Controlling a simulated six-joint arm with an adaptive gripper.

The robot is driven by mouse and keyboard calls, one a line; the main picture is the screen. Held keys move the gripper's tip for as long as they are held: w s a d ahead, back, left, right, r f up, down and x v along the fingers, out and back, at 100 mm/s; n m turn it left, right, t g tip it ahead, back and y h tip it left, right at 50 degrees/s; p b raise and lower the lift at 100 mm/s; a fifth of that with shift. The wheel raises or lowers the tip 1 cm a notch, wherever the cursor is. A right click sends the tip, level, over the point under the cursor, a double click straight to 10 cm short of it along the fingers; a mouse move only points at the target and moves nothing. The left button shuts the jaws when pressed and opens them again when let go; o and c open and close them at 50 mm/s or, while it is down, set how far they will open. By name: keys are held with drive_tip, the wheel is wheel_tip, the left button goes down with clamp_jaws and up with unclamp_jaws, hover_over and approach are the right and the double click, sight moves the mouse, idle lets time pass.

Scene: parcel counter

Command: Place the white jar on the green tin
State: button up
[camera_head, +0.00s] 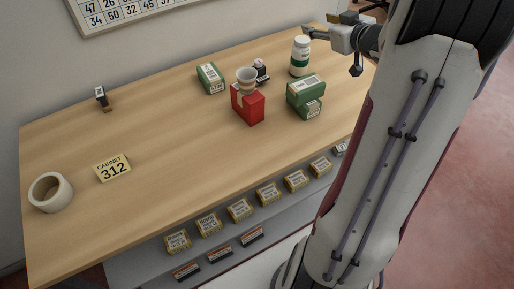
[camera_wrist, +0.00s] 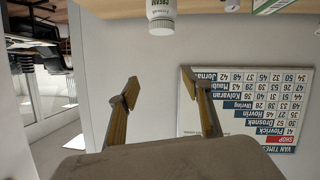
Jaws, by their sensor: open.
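The white jar (camera_head: 300,48) stands upright on the counter near its back right, with a green band on its label. It also shows upside down at the top of the wrist view (camera_wrist: 161,12). No round green tin is plain to see. I cannot tell which is the tin. My gripper (camera_head: 319,27) is beside the jar at the back right. Its fingers (camera_wrist: 160,88) are apart with nothing between them.
A red box (camera_head: 252,108) with a pale cup (camera_head: 246,77) on it stands between the green containers. A small dark-and-white item (camera_head: 261,71) is behind it. A tape roll (camera_head: 50,192) and a yellow sign (camera_head: 113,168) lie at left. The counter's left middle is clear.

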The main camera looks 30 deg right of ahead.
drive_tip(key=s+a+r+m+g+h, duration=0.25)
drive_tip(key=s+a+r+h, duration=0.2)
drive_tip(key=a+r, duration=0.55)
drive_tip(key=s+a+f+g+y, duration=0.2)
drive_tip(key=s+a+f, duration=0.3)
drive_tip(key=s+a, duration=0.7)
drive_tip(key=s+a+f+n+g+y, duration=0.1)
drive_tip(key=s+a+f+g+y, duration=0.2)
drive_tip(key=s+a, duration=0.9)
drive_tip(key=shift+a+f+g+y, duration=0.35)
drive_tip(key=shift+a+f+y, duration=0.3)
drive_tip(key=shift+a+f, duration=0.45)
